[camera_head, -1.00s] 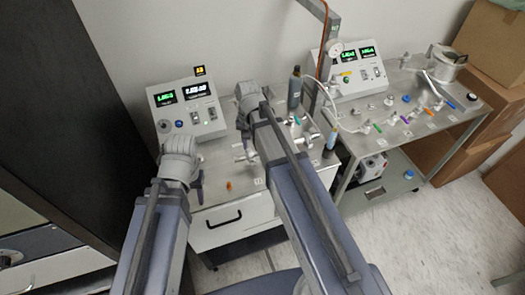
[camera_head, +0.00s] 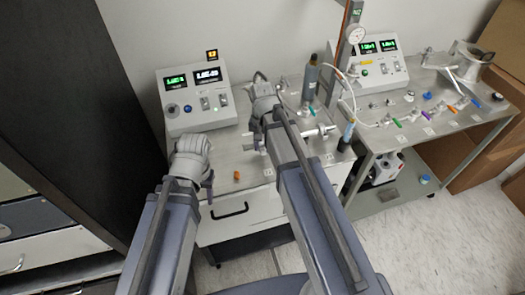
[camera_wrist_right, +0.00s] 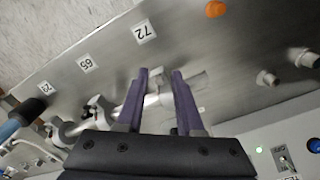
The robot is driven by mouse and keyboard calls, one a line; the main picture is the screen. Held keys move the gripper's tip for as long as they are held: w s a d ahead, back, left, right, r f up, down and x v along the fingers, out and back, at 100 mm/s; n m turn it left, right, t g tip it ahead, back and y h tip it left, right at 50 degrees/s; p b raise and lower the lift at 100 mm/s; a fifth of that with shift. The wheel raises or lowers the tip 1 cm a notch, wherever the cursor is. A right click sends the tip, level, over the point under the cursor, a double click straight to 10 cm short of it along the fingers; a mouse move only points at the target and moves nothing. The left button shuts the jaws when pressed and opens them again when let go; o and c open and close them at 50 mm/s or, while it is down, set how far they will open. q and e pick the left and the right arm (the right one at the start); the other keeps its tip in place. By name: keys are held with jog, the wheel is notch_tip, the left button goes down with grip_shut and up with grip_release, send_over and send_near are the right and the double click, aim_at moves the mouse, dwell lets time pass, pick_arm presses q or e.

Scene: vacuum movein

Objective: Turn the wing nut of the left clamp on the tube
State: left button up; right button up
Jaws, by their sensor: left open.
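The metal tube (camera_head: 318,133) lies on the steel bench top, partly hidden behind my right arm in the head view. In the right wrist view the tube (camera_wrist_right: 122,112) runs from lower left to upper right, with small clamps on it, one at its middle (camera_wrist_right: 95,110). My right gripper (camera_wrist_right: 160,73) is open, its two purple fingers on either side of a clamp (camera_wrist_right: 157,83) near the tube's end; contact is unclear. My left gripper (camera_head: 208,188) is open and empty over the bench's front left edge, mostly hidden behind its wrist.
A control box (camera_head: 196,98) with lit displays stands at the back left. An orange piece (camera_head: 237,176) lies at the front. A second bench (camera_head: 400,140) with fittings is on the right.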

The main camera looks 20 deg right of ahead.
jog(key=shift+f, duration=0.1)
grip_shut()
jog(key=shift+w, duration=0.1)
dwell(1.3)
